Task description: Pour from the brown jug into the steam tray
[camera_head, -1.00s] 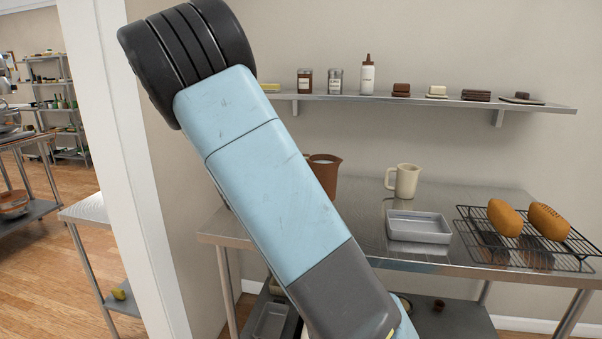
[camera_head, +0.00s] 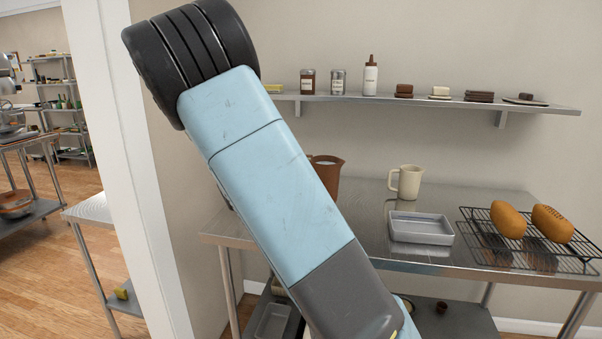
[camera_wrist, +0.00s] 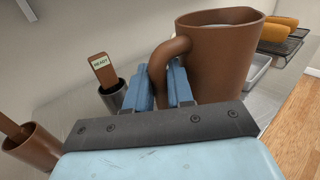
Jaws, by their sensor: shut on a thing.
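The brown jug (camera_head: 328,174) stands at the back of the steel table in the head view, partly hidden behind my arm. In the wrist view the brown jug (camera_wrist: 222,60) looks upright, with a pale greyish surface inside its rim. My gripper (camera_wrist: 166,85) is shut on its handle, one blue finger on each side. The head view does not show my fingers. The steam tray (camera_head: 420,228), shallow, grey and rectangular, sits on the table right of the jug. Part of it shows behind the jug in the wrist view (camera_wrist: 259,72). I cannot tell whether the jug touches the table.
A cream mug (camera_head: 406,182) stands behind the tray. A black wire rack (camera_head: 480,240) with two brown loaves is to the right. A paddle marked READY (camera_wrist: 102,68) stands in a metal cup, left of my fingers. A wall shelf (camera_head: 430,101) holds jars and small blocks.

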